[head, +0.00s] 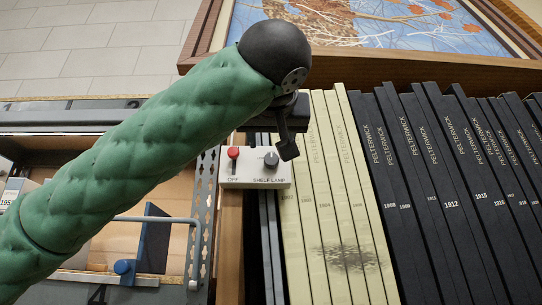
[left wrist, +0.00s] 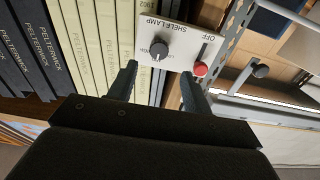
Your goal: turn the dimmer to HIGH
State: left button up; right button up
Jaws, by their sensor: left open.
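The dimmer is a dark round knob (head: 271,159) on a small white control box (head: 256,181) marked SHELF LAMP. A red knob (head: 233,152) sits beside it above the word OFF. My left gripper (head: 288,151) is just right of the dimmer in the head view. In the left wrist view my left gripper (left wrist: 160,82) is open, with nothing between its fingers; the dimmer (left wrist: 159,49) lies ahead of the gap, apart from both fingertips. The small marks around the dimmer are too blurred to read its setting surely. My right gripper is not in view.
Cream volumes (head: 335,200) and black volumes (head: 440,190) stand right of the box. A framed picture (head: 390,30) lies behind them. Space directly before the box looks free.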

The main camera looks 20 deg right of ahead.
aim_at(272, 158)
pick_arm(q)
jog(key=p+x, duration=0.2)
jog(key=x, duration=0.1)
jog(key=shift+d+r, duration=0.1)
jog(key=shift+r, duration=0.1)
jog(key=p+x, duration=0.2)
jog(key=x, duration=0.2)
jog(key=shift+f+p, duration=0.1)
jog(key=shift+p, duration=0.3)
jog(key=shift+w+d+f, duration=0.15)
jog(key=shift+w, duration=0.25)
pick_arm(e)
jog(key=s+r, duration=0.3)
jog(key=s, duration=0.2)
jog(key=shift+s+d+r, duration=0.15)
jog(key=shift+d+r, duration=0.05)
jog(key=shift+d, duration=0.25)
pick_arm(q)
jog(key=shift+c, duration=0.2)
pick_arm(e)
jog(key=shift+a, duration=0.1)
pick_arm(q)
jog(key=c, duration=0.9)
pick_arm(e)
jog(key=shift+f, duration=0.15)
